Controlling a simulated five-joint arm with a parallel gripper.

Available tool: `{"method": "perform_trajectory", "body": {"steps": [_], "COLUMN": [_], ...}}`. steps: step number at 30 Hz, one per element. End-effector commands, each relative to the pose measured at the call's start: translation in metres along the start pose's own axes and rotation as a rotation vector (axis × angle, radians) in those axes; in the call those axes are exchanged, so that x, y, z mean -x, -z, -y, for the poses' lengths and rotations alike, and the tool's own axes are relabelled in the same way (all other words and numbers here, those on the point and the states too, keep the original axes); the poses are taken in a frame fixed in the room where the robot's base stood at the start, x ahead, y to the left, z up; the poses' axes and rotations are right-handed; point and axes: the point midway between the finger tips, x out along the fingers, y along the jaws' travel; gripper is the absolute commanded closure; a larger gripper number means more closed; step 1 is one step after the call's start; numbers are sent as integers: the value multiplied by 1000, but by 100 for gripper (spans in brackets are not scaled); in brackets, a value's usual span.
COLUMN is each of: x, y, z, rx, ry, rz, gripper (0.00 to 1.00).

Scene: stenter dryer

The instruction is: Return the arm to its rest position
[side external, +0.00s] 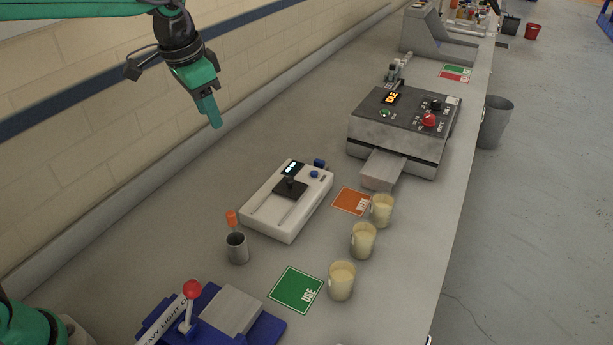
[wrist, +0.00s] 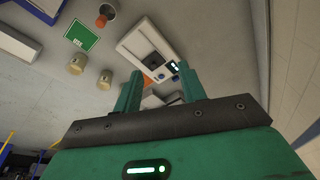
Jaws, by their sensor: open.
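My gripper (side external: 208,108) hangs high above the grey bench at the upper left, near the brick wall, with its teal fingers pointing down. It touches nothing on the bench. In the wrist view my gripper (wrist: 160,82) has its two fingers spread well apart. I see nothing held between them; only the bench and its devices show beyond. The rest position itself is not marked in either view.
Below stand a white device (side external: 262,213), a grey dryer (side external: 403,125), several cream-filled cups (side external: 341,282), a metal cup (side external: 237,249) and a blue lever device (side external: 267,328). A green card (side external: 292,287) and an orange card (side external: 347,202) lie flat. Air around my gripper is clear.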

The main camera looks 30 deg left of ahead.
Motion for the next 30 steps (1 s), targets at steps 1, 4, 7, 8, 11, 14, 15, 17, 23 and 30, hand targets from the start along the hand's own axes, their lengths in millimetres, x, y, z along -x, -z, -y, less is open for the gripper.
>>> {"method": "perform_trajectory", "body": {"steps": [1,4,7,8,11,14,15,17,23,30], "x": [7,17,25,28,33,38,39,40,39,30], "y": [-11,-31,-50,-57,-77,-97,-105,-118,-158,-201], "z": [1,0,-1,-1,-3,-5,-6,-8,-15,-25], "rx": [20,58,96,107,144,182,197,220,294,378], "ry": [6,15,24,27,35,44,47,52,68,84], "rz": [-13,-36,-57,-64,-86,-110,-118,-132,-178,-231], "gripper": [59,59,59,59,59,59,59,59,59,59]}}
